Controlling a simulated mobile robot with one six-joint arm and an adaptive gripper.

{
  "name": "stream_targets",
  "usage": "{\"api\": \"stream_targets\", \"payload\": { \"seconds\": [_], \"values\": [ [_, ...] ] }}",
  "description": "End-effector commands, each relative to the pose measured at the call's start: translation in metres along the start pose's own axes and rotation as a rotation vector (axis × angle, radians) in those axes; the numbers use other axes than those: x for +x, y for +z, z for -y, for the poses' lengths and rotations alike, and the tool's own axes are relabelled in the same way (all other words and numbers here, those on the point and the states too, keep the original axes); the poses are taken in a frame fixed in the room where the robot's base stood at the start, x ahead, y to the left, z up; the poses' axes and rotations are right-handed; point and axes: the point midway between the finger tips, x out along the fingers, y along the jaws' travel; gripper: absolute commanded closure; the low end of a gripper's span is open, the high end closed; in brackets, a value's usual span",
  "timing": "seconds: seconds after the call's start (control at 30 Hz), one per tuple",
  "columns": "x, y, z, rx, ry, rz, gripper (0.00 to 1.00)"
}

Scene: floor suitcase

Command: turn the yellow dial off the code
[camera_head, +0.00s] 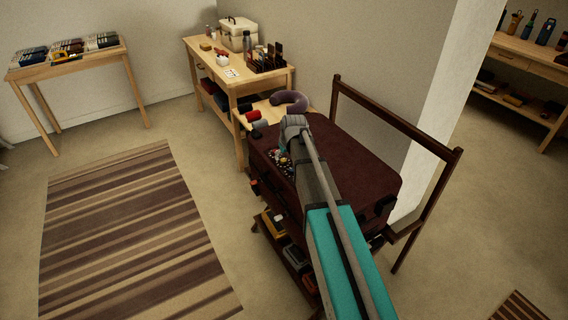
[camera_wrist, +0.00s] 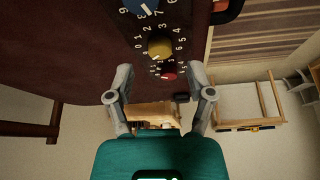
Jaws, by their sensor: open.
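The maroon suitcase (camera_head: 350,150) lies on a dark wooden rack, its dial side partly hidden by my arm in the head view. In the wrist view the suitcase side (camera_wrist: 65,45) carries a row of dials with white numbers around them. The yellow dial (camera_wrist: 159,46) is in the middle, with a blue dial (camera_wrist: 141,5) above it and a red dial (camera_wrist: 170,71) below. My gripper (camera_wrist: 161,73) is open and empty, one finger on each side below the yellow dial. The red dial shows between the fingertips. Contact and the yellow dial's pointer setting cannot be told.
The rack's raised frame (camera_head: 395,120) stands to the right of the suitcase. A wooden table (camera_head: 215,62) with boxes and a neck pillow (camera_head: 291,100) are behind it. Several items sit on the rack's lower shelf. A striped rug (camera_head: 130,230) and open floor are at left.

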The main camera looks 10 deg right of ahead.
Motion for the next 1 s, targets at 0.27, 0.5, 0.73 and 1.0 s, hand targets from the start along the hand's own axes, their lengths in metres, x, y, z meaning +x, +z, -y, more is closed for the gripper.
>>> {"api": "stream_targets", "payload": {
  "seconds": [0.27, 0.5, 0.73, 1.0],
  "values": [
    [0.023, 0.001, 0.0, 0.0, 0.0, 0.0, 0.31],
    [0.029, 0.0, 0.0, 0.0, 0.0, 0.0, 0.31],
    [0.029, 0.0, 0.0, 0.0, 0.0, 0.0, 0.31],
    [0.029, 0.0, 0.0, 0.0, 0.0, 0.0, 0.61]
  ]
}}
